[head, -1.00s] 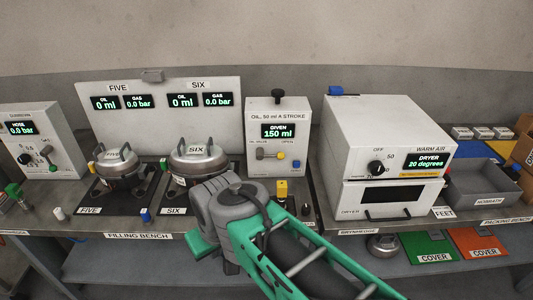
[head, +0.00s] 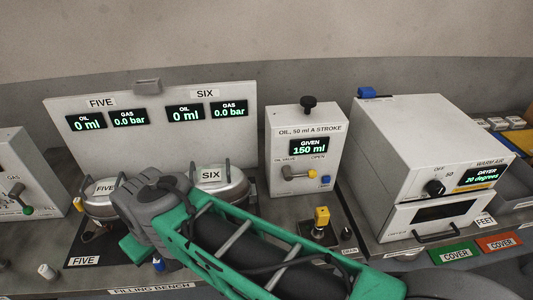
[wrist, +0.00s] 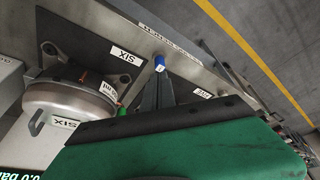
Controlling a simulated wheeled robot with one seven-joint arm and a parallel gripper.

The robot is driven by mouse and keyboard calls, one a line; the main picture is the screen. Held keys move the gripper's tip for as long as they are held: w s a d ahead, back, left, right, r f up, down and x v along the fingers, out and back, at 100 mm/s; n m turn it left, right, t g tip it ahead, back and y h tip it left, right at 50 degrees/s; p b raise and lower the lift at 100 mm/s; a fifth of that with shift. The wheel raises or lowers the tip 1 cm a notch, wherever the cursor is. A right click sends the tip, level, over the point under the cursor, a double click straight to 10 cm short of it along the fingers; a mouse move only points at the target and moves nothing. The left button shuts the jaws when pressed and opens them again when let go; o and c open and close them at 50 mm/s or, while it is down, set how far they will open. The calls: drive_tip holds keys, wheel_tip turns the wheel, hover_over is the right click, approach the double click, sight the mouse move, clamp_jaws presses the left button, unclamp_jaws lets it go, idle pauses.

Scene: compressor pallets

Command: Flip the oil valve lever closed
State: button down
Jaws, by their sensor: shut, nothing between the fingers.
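The oil valve lever (head: 298,173) is on the front of the white oil box (head: 306,133). Its yellow knob points to the right, under the word OPEN. The box display reads GIVEN 150 ml. My gripper's dark fingers (wrist: 158,90) show in the wrist view, together and empty, over the bench near the SIX place. In the head view my wrist is in front of the FIVE and SIX compressors, well left of the lever, and my fingers are hidden. The lever does not show in the wrist view.
The SIX compressor (head: 232,187) stands left of the oil box, with the FIVE compressor (head: 99,208) further left. A yellow-topped part (head: 321,216) stands on the bench below the box. The dryer (head: 423,150) is to the right. Space directly before the lever looks clear.

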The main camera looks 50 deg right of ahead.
sight(310, 172)
drive_tip(key=w+d+r+m+g+h+b, duration=0.1)
drive_tip(key=w+d+r+m+h, duration=0.15)
drive_tip(key=d, duration=0.75)
drive_tip(key=w+d+r+m+h+b, duration=0.1)
drive_tip(key=d+r+h, duration=0.15)
drive_tip(key=d, duration=0.75)
drive_tip(key=s+d+r+m+g, duration=0.2)
drive_tip(key=s+d, duration=0.3)
drive_tip(key=d, duration=0.3)
drive_tip(key=s+d+r+m+g+h, duration=0.1)
drive_tip(key=s+d+r+m+g, duration=0.1)
drive_tip(key=s+d, duration=0.4)
drive_tip(key=shift+s+d+r+m+g+b, duration=0.15)
drive_tip(key=shift+d+r+m+g+b, duration=0.35)
drive_tip(key=shift+d+g, duration=0.7)
drive_tip(key=shift+f, duration=0.2)
drive_tip(key=b+x, duration=0.2)
drive_tip(key=x, duration=1.1)
drive_tip(key=shift+d+f, duration=0.3)
drive_tip(key=shift+d, duration=0.05)
drive_tip(key=shift+f+t+b, duration=0.1)
drive_tip(key=shift+t+b, duration=0.2)
drive_tip(key=shift+b, duration=0.1)
